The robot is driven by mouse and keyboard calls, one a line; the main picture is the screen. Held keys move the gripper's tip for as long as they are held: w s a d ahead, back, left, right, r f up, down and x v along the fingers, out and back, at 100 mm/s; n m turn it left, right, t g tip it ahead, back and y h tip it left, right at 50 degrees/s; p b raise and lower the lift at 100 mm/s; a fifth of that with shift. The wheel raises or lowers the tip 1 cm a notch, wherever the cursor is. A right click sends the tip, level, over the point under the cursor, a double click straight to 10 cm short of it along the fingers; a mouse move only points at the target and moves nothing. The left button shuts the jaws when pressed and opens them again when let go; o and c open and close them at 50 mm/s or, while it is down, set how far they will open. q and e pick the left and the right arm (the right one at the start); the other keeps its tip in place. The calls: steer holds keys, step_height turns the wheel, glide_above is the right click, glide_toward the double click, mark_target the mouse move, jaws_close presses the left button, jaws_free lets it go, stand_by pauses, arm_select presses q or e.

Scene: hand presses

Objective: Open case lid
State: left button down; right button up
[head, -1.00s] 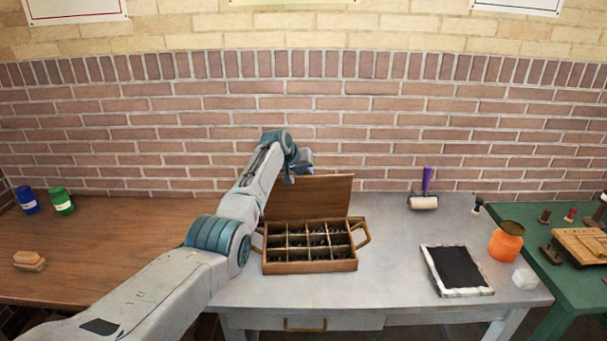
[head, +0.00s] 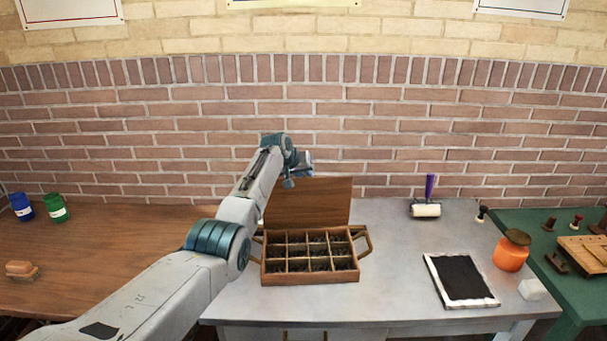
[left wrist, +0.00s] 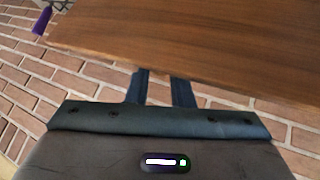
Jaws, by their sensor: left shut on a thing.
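A wooden type case (head: 310,279) with several compartments stands on the grey table. Small dark pieces lie in its compartments. Its wooden lid (head: 325,200) stands raised at the rear edge, so the compartments are open to view. My left gripper (head: 292,182) is at the lid's upper left edge, partly hidden by its own wrist. In the left wrist view, the two dark fingers (left wrist: 162,88) are shut on the edge of the lid (left wrist: 200,45). Their tips are hidden by the lid. My right gripper is not in view.
On the grey table (head: 390,250) are a purple-handled roller (head: 426,209), a framed black slab (head: 460,279) and an orange jar (head: 511,254). Blue (head: 21,206) and green (head: 55,208) jars stand on the brown table. A brick wall (head: 400,130) rises behind.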

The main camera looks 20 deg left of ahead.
arm_select(q)
steer(key=shift+f, duration=0.15)
steer(key=c, duration=1.4)
jaws_free()
steer(key=shift+o, duration=0.7)
steer(key=shift+w+f, duration=0.1)
steer(key=b+v, duration=0.3)
steer(key=v, duration=0.7)
steer(key=shift+s+a+r, duration=0.15)
steer(key=shift+s+r, duration=0.05)
steer(key=shift+r, duration=0.1)
